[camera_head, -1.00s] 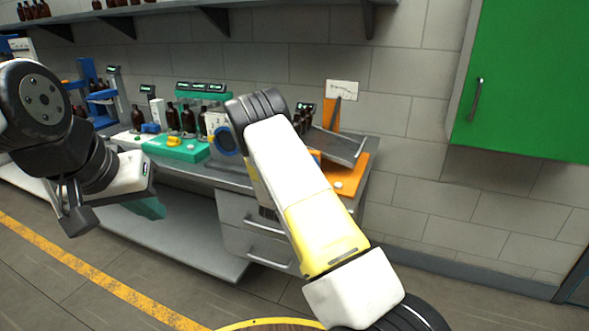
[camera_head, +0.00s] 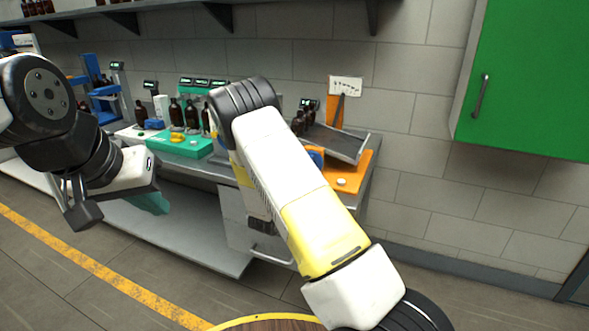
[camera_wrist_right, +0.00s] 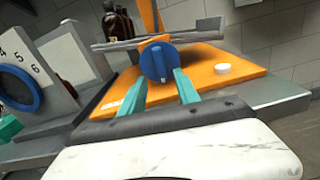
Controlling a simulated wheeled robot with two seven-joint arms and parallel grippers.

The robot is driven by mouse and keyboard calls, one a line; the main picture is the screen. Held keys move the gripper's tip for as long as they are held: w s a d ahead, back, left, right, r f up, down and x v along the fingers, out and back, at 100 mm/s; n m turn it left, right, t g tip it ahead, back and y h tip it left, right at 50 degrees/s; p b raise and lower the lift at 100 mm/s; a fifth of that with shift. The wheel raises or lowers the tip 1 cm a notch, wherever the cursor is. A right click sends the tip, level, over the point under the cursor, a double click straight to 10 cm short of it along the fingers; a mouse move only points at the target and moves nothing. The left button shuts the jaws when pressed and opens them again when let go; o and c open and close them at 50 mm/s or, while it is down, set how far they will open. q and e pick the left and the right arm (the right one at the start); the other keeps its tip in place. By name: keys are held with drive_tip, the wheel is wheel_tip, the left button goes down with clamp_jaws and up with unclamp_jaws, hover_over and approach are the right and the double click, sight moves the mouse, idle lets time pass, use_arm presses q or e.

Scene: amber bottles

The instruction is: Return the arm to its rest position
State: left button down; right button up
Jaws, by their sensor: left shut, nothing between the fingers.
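My left arm comes in from the left in the head view. Its gripper (camera_head: 152,202) has teal fingers closed together, empty, hanging in front of the bench. My right arm (camera_head: 290,190) crosses the middle of the head view and hides its own gripper there. In the right wrist view, the two teal fingers of my right gripper (camera_wrist_right: 160,84) are spread apart. A round blue knob (camera_wrist_right: 159,62) shows just beyond and between the fingertips. I cannot tell if they touch it. The knob belongs to a station with an orange plate (camera_wrist_right: 205,65) and a tilted grey tray.
Amber bottles (camera_head: 190,114) stand at a teal station (camera_head: 180,146) on the bench. A white disc (camera_wrist_right: 222,69) lies on the orange plate. A numbered dial (camera_wrist_right: 18,85) is left in the wrist view. A green cabinet (camera_head: 530,80) hangs right. The floor at right is clear.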

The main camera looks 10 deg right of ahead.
drive_tip(key=shift+s+a, duration=0.2)
drive_tip(key=shift+s, duration=0.1)
